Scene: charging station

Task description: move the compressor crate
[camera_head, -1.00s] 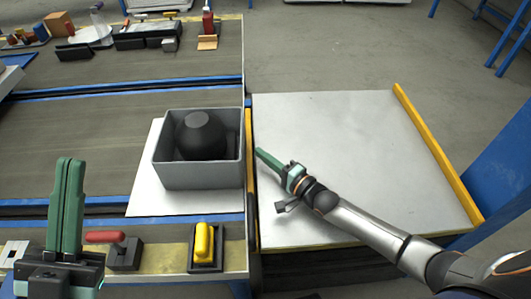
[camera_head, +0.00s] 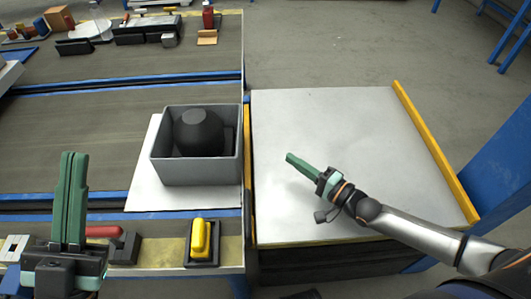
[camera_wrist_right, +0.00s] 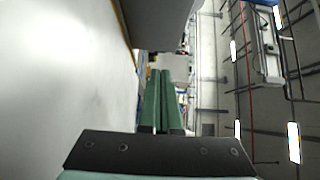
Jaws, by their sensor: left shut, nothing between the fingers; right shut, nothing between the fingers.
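The compressor crate is a grey open box (camera_head: 197,173) with a black rounded compressor (camera_head: 198,131) inside. It stands on a white sheet (camera_head: 143,188) on the conveyor, close to the yellow strip at its right edge. My left gripper (camera_head: 70,200) is shut and empty, pointing up at the lower left, apart from the crate. My right gripper (camera_head: 305,166) is shut and empty over the pale platform (camera_head: 340,120), to the right of the crate and apart from it. Its green fingers (camera_wrist_right: 162,100) lie together in the right wrist view.
A yellow-handled block (camera_head: 203,240) and a red-handled block (camera_head: 112,240) sit on the conveyor's near rail. A yellow bar (camera_head: 435,150) edges the platform's right side. Several small items lie along the far rail. The platform's top is bare.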

